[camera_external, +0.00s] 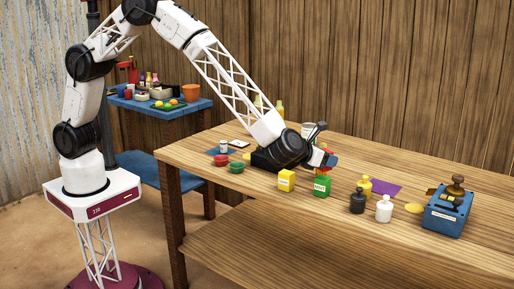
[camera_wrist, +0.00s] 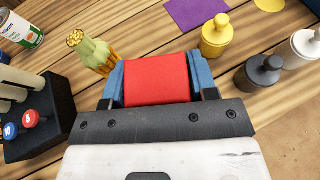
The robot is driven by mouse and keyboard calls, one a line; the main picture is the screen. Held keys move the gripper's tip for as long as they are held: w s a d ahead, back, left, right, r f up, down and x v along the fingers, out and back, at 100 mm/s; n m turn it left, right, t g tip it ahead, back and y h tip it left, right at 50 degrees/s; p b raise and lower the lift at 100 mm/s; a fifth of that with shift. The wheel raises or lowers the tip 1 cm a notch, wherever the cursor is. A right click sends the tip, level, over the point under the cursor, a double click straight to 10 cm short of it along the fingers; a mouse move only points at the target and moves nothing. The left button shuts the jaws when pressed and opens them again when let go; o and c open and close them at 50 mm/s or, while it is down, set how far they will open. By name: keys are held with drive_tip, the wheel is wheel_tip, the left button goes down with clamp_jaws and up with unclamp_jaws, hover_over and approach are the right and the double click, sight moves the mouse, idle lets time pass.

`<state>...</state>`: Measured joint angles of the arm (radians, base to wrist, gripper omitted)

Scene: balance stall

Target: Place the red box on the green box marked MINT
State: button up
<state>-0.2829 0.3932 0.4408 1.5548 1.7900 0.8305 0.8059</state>
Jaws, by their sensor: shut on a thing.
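The red box (camera_wrist: 157,78) is held between the two blue fingers of my gripper (camera_wrist: 158,84) in the wrist view. In the external view my gripper (camera_external: 326,158) is above the green box marked MINT (camera_external: 322,187), and a bit of red shows at its fingers. The green box stands upright on the wooden table. I cannot tell if the red box touches it or is just above. The green box does not show in the wrist view.
A yellow box (camera_external: 286,180) stands just left of the green box. A yellow bottle (camera_external: 364,186), a black bottle (camera_external: 357,201) and a white bottle (camera_external: 384,209) stand to its right. A blue device (camera_external: 447,215) is farther right. A black block (camera_wrist: 38,120) lies left of my gripper.

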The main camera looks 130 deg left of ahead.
drive_tip(key=shift+f, duration=1.45)
drive_tip(key=shift+f, duration=0.15)
drive_tip(key=o, duration=1)
drive_tip(key=shift+d+r, duration=0.1)
drive_tip(key=shift+r, duration=0.1)
drive_tip(key=v, duration=1.1)
drive_tip(key=shift+s+d, duration=0.2)
drive_tip(key=shift+d, duration=0.1)
drive_tip(key=shift+r, duration=0.1)
